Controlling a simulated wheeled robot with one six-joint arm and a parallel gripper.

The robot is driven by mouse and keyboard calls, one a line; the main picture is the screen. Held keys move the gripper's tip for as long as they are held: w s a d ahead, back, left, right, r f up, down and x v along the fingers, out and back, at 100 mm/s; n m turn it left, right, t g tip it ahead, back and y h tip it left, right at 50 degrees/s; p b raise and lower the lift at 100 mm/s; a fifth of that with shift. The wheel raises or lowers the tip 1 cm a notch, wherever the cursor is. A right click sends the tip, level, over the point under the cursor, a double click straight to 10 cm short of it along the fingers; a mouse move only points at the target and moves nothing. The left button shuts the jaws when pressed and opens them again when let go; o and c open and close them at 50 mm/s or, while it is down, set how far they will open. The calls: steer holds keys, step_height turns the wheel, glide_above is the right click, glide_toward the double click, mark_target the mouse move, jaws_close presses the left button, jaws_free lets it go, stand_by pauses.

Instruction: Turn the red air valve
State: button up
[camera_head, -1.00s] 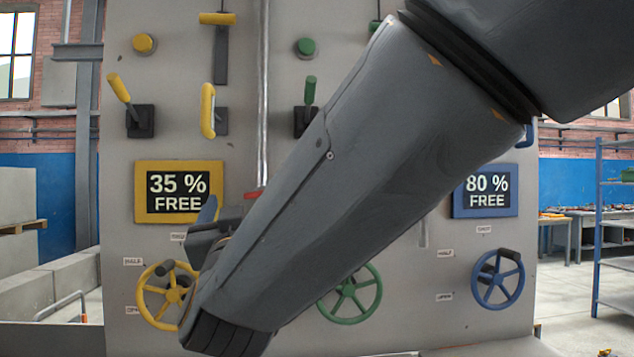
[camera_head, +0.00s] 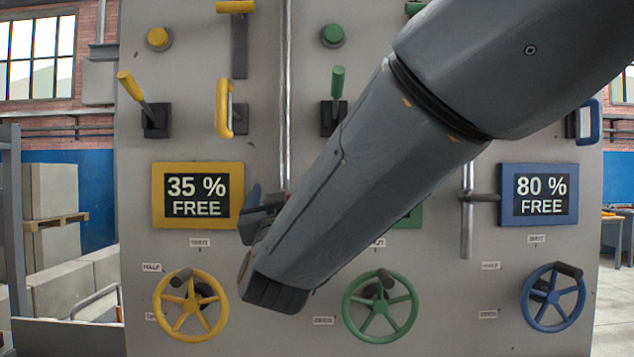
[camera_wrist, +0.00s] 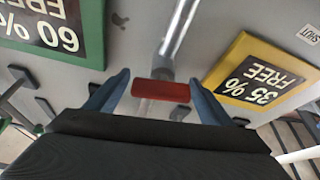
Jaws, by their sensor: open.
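The red air valve shows in the wrist view as a short red handle (camera_wrist: 160,91) at the lower end of a grey pipe (camera_wrist: 179,30). It lies crosswise between the two blue-grey fingers of my gripper (camera_wrist: 158,95), which are open on either side, with a gap visible on each side. In the head view the same pipe (camera_head: 285,90) runs down the panel, and my forearm hides the valve. There the finger tips of my gripper (camera_head: 252,208) show only in part, just right of the yellow 35 % display (camera_head: 240,200).
Yellow (camera_head: 190,304), green (camera_head: 380,305) and blue (camera_head: 553,297) handwheels stand out along the panel's lower part. Levers and buttons sit above. The blue 80 % display (camera_head: 570,195) is at right. The green 60 % display (camera_wrist: 95,30) shows in the wrist view.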

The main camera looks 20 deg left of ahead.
steer(key=shift+w+a+r, duration=0.2)
steer(key=shift+w+r, duration=0.05)
steer(key=shift+w, duration=0.25)
steer(key=c, duration=1)
steer(key=shift+d+f+m+t+h+b, duration=0.1)
steer(key=shift+m+t+h+b, duration=0.3)
steer(key=shift+m+b, duration=0.55)
steer(key=shift+c, duration=0.2)
steer(key=shift+m+h, duration=0.5)
steer(key=shift+m, duration=0.15)
steer(key=o, duration=1)
steer(key=shift+o, duration=0.2)
steer(key=shift+s+d, duration=0.1)
